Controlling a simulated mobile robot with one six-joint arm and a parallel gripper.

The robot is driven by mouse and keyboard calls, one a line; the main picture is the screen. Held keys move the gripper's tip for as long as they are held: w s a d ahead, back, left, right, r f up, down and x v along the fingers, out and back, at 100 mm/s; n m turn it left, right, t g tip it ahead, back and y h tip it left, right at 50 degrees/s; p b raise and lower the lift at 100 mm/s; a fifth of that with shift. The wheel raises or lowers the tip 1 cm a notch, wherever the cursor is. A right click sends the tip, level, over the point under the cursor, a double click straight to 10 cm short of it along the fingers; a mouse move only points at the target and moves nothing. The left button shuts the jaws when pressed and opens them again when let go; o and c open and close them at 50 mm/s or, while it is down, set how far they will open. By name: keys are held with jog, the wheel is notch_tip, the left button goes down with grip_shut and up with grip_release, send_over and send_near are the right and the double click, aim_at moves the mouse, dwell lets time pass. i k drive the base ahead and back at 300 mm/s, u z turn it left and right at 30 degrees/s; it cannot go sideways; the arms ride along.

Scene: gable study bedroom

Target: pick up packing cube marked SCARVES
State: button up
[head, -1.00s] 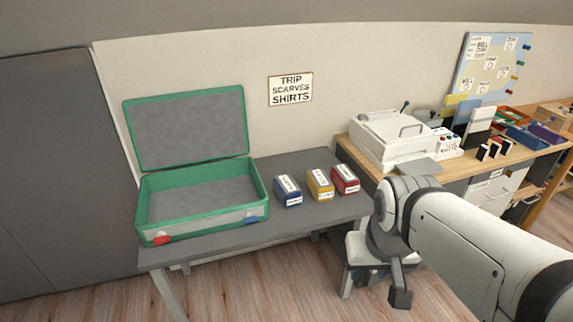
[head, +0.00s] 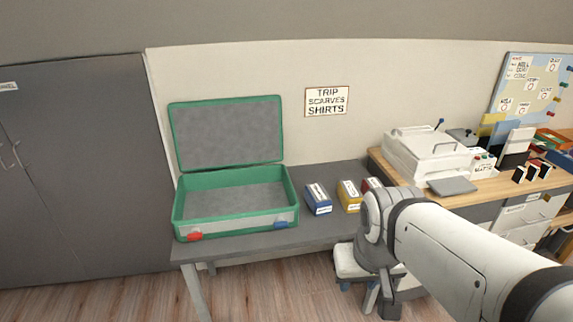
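Three packing cubes stand in a row on the grey table: a blue one (head: 318,200), a yellow one (head: 349,197) and a red one (head: 371,184). Each has white labels, too small to read, so I cannot tell which is marked SCARVES. My arm partly hides the red cube. My gripper (head: 380,301) hangs at the arm's end, low in front of the table and apart from the cubes. Its fingers are too unclear to tell whether they are open.
An open, empty-looking green-edged suitcase (head: 236,232) stands left of the cubes on the table (head: 240,246). A wall sign (head: 327,101) reads TRIP SCARVES SHIRTS. A stool (head: 350,263) is below my arm. A desk with a printer (head: 428,150) stands at right, a grey cupboard (head: 80,170) at left.

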aim_at(320, 202)
jog(key=u, duration=0.25)
jog(key=i, duration=1.55)
jog(key=z, duration=0.5)
jog(key=k, duration=0.65)
jog(key=z, duration=0.2)
jog(key=i, duration=0.65)
jog(key=u, duration=0.1)
